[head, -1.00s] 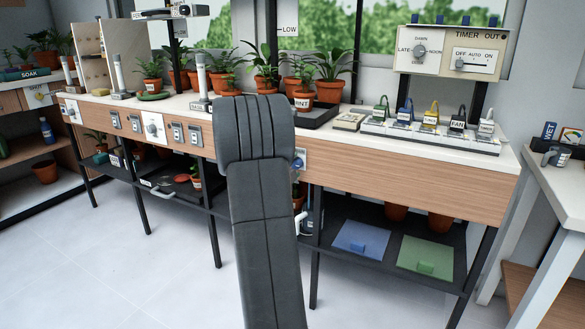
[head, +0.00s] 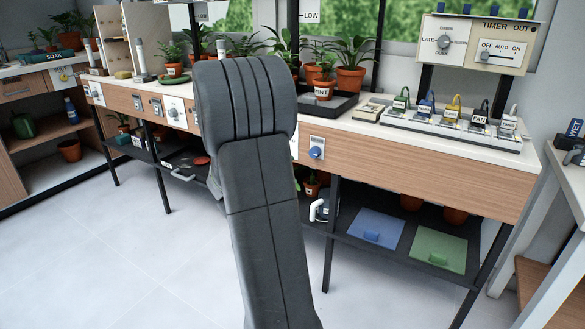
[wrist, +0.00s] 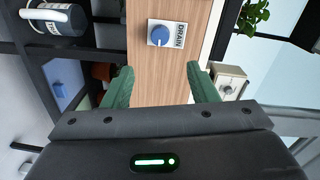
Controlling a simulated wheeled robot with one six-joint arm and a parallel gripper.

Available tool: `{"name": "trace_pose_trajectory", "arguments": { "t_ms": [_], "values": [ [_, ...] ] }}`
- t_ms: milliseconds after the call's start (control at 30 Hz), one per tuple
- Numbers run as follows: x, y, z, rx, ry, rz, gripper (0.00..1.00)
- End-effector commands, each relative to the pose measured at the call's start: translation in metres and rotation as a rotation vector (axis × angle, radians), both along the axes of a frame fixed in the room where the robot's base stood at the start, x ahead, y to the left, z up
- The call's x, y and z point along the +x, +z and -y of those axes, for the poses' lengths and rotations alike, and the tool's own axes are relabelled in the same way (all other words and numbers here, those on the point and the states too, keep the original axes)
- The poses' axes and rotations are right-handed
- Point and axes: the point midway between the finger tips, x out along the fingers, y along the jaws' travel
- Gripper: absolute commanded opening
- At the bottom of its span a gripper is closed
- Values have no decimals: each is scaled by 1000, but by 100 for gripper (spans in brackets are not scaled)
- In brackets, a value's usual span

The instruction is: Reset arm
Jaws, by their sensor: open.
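My gripper (wrist: 162,85) shows in the wrist view with its two green fingers apart and nothing between them. Beyond the fingers, a blue knob (wrist: 160,36) on a white plate marked DRAIN stands on the wooden bench front. The fingertips appear apart from the knob. In the head view my dark arm fills the middle and hides the gripper. The same blue knob shows in the head view (head: 316,152), just right of my arm.
Below are a blue panel (head: 367,235) and a green panel (head: 437,250). A side table stands at right. The floor (head: 130,265) at left is clear.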

Motion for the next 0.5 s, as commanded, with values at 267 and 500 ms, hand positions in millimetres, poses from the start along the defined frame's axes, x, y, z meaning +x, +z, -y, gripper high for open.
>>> {"name": "trace_pose_trajectory", "arguments": {
  "t_ms": [267, 500],
  "values": [
    [0, -1, 0, 0, 0, 0, 53],
    [18, -4, 10, 2, -3, 0, 53]
  ]
}}
